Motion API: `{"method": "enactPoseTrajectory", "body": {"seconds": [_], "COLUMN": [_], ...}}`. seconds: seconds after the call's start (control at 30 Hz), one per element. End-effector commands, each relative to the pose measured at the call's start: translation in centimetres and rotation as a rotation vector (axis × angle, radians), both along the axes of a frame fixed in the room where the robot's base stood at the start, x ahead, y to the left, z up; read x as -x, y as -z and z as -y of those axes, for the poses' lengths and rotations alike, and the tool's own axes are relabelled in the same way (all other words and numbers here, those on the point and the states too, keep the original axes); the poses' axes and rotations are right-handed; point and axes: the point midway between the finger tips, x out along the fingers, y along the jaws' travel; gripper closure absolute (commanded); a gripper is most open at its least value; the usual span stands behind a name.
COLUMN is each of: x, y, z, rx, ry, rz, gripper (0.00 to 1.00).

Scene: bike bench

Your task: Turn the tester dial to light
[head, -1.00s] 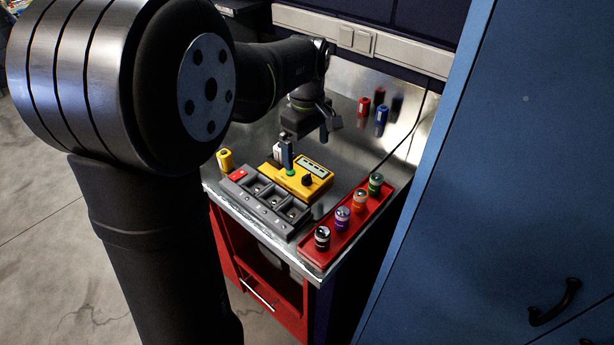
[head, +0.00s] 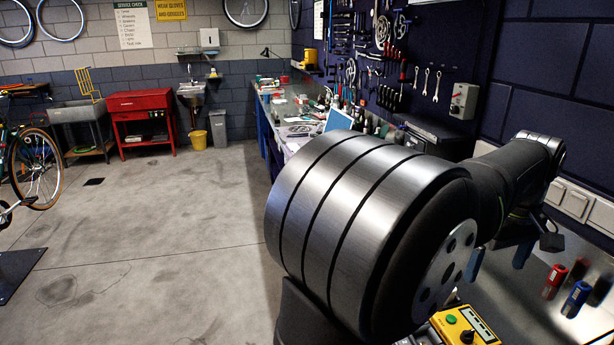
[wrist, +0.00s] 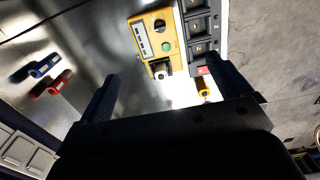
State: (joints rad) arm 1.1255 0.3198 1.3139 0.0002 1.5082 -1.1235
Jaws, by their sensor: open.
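The yellow tester (wrist: 151,40) lies on the metal bench in the wrist view, with a black dial (wrist: 160,24), a green button (wrist: 166,46) and a pale display strip. A white-and-black item (wrist: 161,70) sits at its near end. Dial markings are too small to read. My gripper (wrist: 165,78) is open; its two fingers are wide apart, on either side of the tester's near end, with nothing between the tips that I can see held. In the head view only part of the tester (head: 451,333) shows at the bottom edge, and my arm hides much of the bench.
A grey charger (wrist: 199,38) stands beside the tester, with a yellow cell (wrist: 204,87) near its end. A blue cell (wrist: 45,66) and a red cell (wrist: 59,83) are at the left. The head view shows open floor (head: 170,250) and a tool wall (head: 400,60).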

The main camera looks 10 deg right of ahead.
Motion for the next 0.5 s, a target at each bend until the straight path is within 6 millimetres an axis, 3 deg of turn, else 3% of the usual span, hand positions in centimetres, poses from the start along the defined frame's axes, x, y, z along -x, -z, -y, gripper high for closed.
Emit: {"method": "enactPoseTrajectory", "body": {"seconds": [0.03,0.23,0.37,0.5], "x": [0.0,0.2,0.2,0.2], "y": [0.2,1.4,2.1,4.2], "z": [0.1,1.3,1.3,1.1], "rx": [-0.006,-0.060,-0.066,-0.068], "ry": [0.016,0.179,0.197,0.196], "rz": [0.000,0.005,0.006,0.004], "gripper": [0.16,0.54,0.54,0.54]}}
